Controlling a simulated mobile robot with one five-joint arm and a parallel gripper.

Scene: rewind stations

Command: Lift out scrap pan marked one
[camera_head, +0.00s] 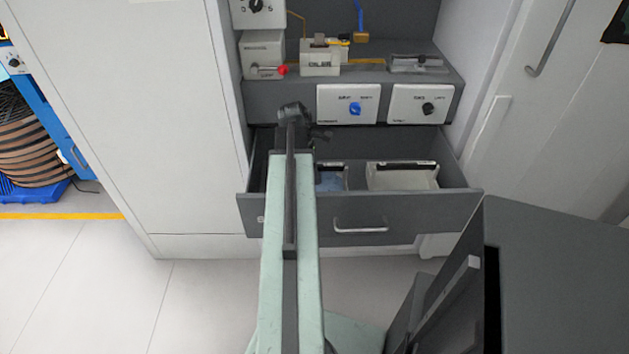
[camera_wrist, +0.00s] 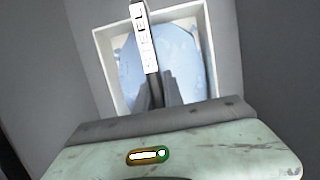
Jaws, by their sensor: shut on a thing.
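The drawer (camera_head: 400,208) is pulled open, with a pan holding something blue (camera_head: 331,180) at its middle and a pale pan (camera_head: 403,177) to the right. In the wrist view a white square-rimmed pan (camera_wrist: 107,70) with blue inside lies ahead of my gripper (camera_wrist: 160,88); it looks like the blue-filled one. A white label reading STEEL (camera_wrist: 145,38) stands across it. My gripper is shut on a dark bar just below the label, apparently the pan's handle. In the head view my gripper (camera_head: 312,135) is over the drawer, and my arm hides the drawer's left part. I read no "one" mark.
A dark grey block (camera_head: 560,280) fills the lower right. Floor is clear at lower left.

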